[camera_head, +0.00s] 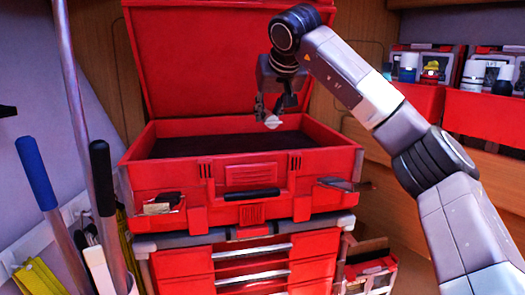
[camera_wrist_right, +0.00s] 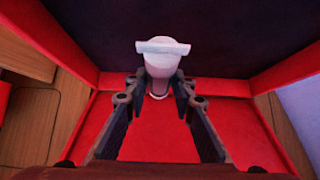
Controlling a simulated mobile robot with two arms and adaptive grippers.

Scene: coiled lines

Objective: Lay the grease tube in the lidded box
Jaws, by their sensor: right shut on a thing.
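The lidded box (camera_head: 255,178) is a red toolbox with its lid (camera_head: 200,60) standing open at the back and a dark inside. In the right wrist view its dark floor fills the top, and a red wall (camera_wrist_right: 285,70) shows at the side. My right gripper (camera_head: 272,106) is over the box opening, pointing down. It is shut on the white grease tube (camera_head: 271,122), whose end shows below the fingers. In the right wrist view, the tube (camera_wrist_right: 160,62) sticks out past the fingertips (camera_wrist_right: 160,92) with a flat, wide end. My left gripper is out of view.
Red drawers (camera_head: 250,265) stand below the box. Long-handled tools (camera_head: 40,175) lean at the left. Red bins with bottles (camera_head: 470,110) sit on a shelf at the right. The visible floor of the box is bare.

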